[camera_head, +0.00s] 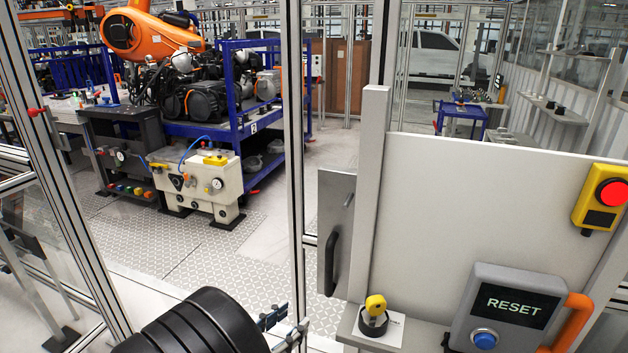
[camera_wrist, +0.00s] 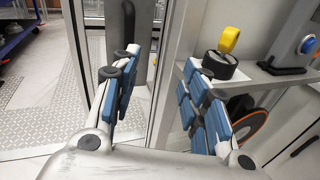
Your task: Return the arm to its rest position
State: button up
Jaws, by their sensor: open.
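My gripper (camera_wrist: 158,88) is open in the wrist view, with its blue-padded fingers spread apart and nothing between them. In the head view only part of my gripper (camera_head: 281,326) shows at the bottom, beside my black arm link, left of the shelf. A black round base with a yellow key-like knob (camera_head: 375,305) stands on the shelf. In the wrist view this yellow-topped knob (camera_wrist: 224,55) is just beyond the right finger, apparently apart from it. A dark door handle (camera_wrist: 128,22) shows beyond the left finger.
A grey RESET box (camera_head: 509,308) with a blue button and an orange handle is right of the knob. A yellow box with a red button (camera_head: 603,192) hangs above. Aluminium fence posts (camera_head: 297,150) stand close by. An orange robot (camera_head: 150,35) is behind the fence.

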jog(key=s+d+r+m+g, duration=0.5)
jog(key=d+m, duration=0.2)
jog(key=d, duration=0.3)
jog(key=s+d+r+m+g, duration=0.4)
jog(key=d+m+g, duration=0.2)
jog(key=d, duration=0.4)
jog(key=s+r+m+t+y, duration=0.1)
jog(key=s+r+m+y, duration=0.1)
jog(key=s+m+y, duration=0.3)
jog(key=s+r+m+t+y, duration=0.1)
jog(key=s+r+m+y, duration=0.1)
jog(key=s+m+y, duration=0.4)
jog(key=s+m, duration=0.3)
jog(key=s, duration=0.1)
jog(key=shift+r+t, duration=0.25)
jog(key=shift+t, duration=0.05)
jog(key=shift+s, duration=0.1)
jog(key=shift+c, duration=0.9)
